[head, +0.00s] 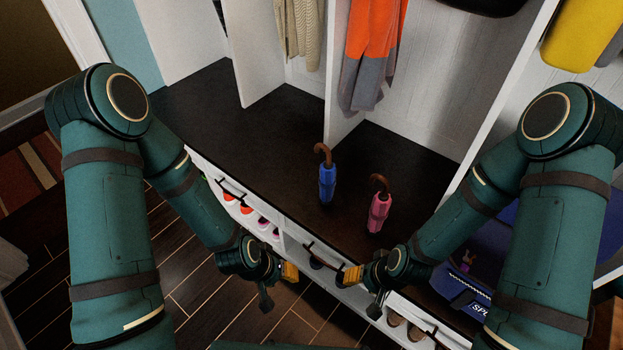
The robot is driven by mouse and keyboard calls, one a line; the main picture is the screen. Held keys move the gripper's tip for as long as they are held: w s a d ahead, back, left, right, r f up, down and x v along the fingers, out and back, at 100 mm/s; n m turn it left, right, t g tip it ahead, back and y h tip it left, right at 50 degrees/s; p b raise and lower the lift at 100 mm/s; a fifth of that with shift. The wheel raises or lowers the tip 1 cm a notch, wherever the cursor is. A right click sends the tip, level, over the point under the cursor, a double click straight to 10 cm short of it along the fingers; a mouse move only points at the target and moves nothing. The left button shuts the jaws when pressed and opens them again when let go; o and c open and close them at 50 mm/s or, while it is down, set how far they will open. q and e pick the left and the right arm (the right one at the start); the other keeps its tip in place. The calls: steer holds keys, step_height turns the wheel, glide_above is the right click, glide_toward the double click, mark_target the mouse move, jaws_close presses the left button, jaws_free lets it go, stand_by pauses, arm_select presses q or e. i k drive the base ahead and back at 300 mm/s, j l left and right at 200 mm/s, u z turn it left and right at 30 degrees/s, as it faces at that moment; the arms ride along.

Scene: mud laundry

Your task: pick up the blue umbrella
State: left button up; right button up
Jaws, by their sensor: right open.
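The blue umbrella (327,183) stands upright on the dark bench top, with its brown hooked handle up. A pink umbrella (379,211) with a similar handle stands to its right and a little nearer to me. My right gripper (352,275) is in front of the bench edge, below and right of the blue umbrella and apart from both umbrellas. It is open with nothing visible in it. My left gripper (289,272) is in front of the bench, below and left of the blue umbrella. Its fingers are small here and their opening cannot be told.
The dark bench top (215,118) is clear left of the umbrellas. White dividers (262,60) rise from it. An orange and grey garment (371,50) hangs behind the umbrellas. Shoes (247,210) sit in the cubbies below. A blue bag (465,290) lies at the right.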

mark_target(327, 180)
steer(key=i+j, duration=0.5)
steer(key=j, duration=0.25)
steer(key=i+j+z, duration=0.15)
steer(key=j, duration=0.25)
steer(key=i+j+z, duration=0.15)
steer(key=j, duration=0.25)
steer(key=i, duration=0.1)
